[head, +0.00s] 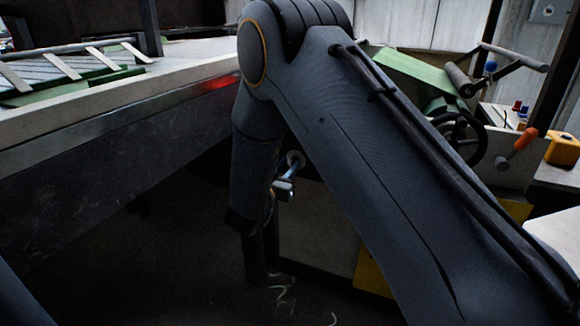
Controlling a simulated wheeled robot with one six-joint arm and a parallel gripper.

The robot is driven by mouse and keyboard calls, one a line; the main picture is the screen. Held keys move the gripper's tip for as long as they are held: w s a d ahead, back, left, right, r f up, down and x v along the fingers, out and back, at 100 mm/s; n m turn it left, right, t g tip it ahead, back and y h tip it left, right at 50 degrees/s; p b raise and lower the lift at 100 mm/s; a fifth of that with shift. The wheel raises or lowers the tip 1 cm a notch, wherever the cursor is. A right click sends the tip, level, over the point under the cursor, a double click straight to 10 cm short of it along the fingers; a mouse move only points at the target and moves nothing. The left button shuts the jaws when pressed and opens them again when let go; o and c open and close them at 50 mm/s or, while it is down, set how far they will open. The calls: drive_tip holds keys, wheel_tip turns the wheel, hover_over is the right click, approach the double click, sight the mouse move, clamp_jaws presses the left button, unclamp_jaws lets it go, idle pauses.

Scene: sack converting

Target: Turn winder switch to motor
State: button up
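I cannot make out a winder switch for certain. At the right stands a machine with a dark handwheel (460,137), a lever with an orange grip (520,146) and a small panel with red and blue knobs (519,109). A yellow box (563,149) sits beside it at the right edge; its face is too small to read. My arm crosses the middle of the head view and hides part of the machine.
A long table (110,98) with a slatted green-edged frame (68,70) fills the left. A small metallic fitting (285,188) shows beside my forearm. Pale scraps (283,292) lie on the dark floor below.

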drive_tip(key=shift+w+d, duration=0.2)
drive_tip(key=shift+w, duration=0.45)
clamp_jaws()
drive_tip(key=m, duration=0.2)
drive_tip(key=m+p, duration=0.1)
drive_tip(key=shift+s+d+m, duration=0.1)
drive_tip(key=shift+d+m, duration=0.1)
drive_tip(key=shift+m, duration=0.2)
drive_tip(key=shift+d+f+m, duration=0.1)
drive_tip(key=shift+m, duration=1.2)
drive_tip(key=shift+d+f+m, duration=0.1)
drive_tip(key=shift+m, duration=1.2)
